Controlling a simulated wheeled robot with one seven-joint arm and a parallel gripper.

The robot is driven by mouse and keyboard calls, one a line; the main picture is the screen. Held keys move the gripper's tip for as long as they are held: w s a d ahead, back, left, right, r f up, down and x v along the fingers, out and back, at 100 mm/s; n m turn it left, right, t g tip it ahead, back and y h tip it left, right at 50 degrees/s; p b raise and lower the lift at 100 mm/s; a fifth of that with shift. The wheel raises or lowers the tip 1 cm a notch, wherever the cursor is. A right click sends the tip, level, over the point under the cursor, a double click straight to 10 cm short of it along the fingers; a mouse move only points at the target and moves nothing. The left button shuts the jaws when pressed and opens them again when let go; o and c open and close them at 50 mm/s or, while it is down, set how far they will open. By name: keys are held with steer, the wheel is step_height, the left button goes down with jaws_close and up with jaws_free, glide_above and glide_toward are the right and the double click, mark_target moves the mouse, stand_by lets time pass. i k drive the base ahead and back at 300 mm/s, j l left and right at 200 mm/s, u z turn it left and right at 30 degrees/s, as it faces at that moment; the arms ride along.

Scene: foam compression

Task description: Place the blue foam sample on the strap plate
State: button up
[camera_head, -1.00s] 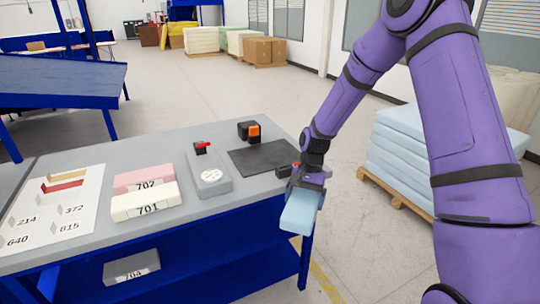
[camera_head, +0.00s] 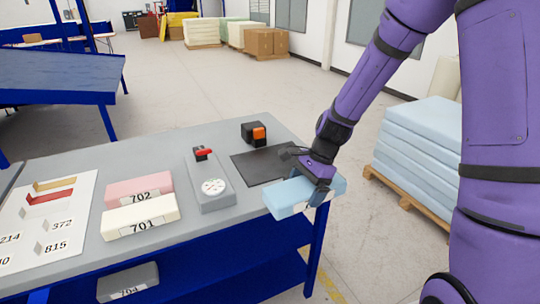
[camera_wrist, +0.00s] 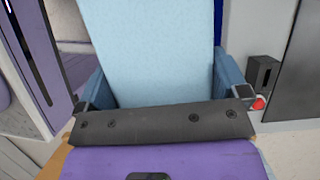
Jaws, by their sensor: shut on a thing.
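The blue foam sample (camera_head: 289,197) is a light blue block held in my gripper (camera_head: 317,185) over the right front corner of the workbench. In the wrist view the foam (camera_wrist: 150,45) lies between the two blue-grey fingers, which are shut on its sides. The foam is roughly level and sticks out past the gripper on both sides. A flat dark plate (camera_head: 252,168), which looks to be the strap plate, lies bare on the bench just behind and left of the foam. Its right end is partly hidden by my gripper.
A grey dial gauge unit (camera_head: 212,200) with a red lever stands left of the plate. A black-and-orange device (camera_head: 254,133) is behind it. Pink block 702 (camera_head: 132,190) and cream block 701 (camera_head: 150,212) lie further left. Blue foam sheets (camera_head: 420,150) are stacked on a pallet at right.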

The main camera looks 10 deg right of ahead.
mark_target(272, 160)
steer(key=i, duration=1.15)
